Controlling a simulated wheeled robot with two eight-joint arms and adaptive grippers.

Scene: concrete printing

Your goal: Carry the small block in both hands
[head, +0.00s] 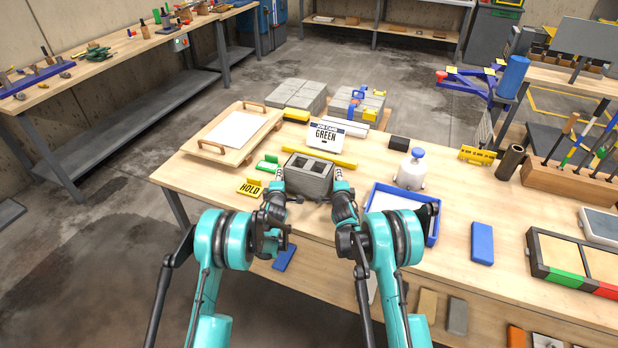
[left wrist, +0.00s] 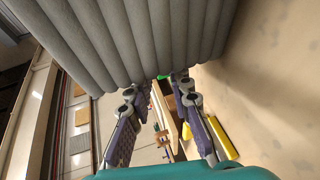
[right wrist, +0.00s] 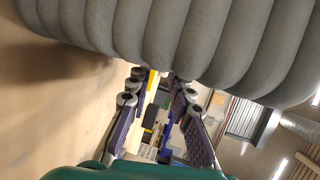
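The small block (head: 309,178) is grey and ribbed, with two hollows in its top. It appears upright over the front middle of the wooden table. My left gripper (head: 278,183) is at its left side and my right gripper (head: 340,186) at its right side. The block's ribbed wall fills the top of the left wrist view (left wrist: 150,40) and the right wrist view (right wrist: 180,35). In both wrist views the fingers are apart, with their tips close to the block and nothing clearly between them. I cannot tell whether the tips touch it, or whether it rests on the table.
A yellow HOLD sign (head: 250,187) and a green card holder (head: 268,163) stand left of the block. A yellow bar (head: 318,157) and a GREEN sign (head: 324,135) are behind it. A blue tray (head: 432,237) and a white bottle (head: 411,172) are to the right.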

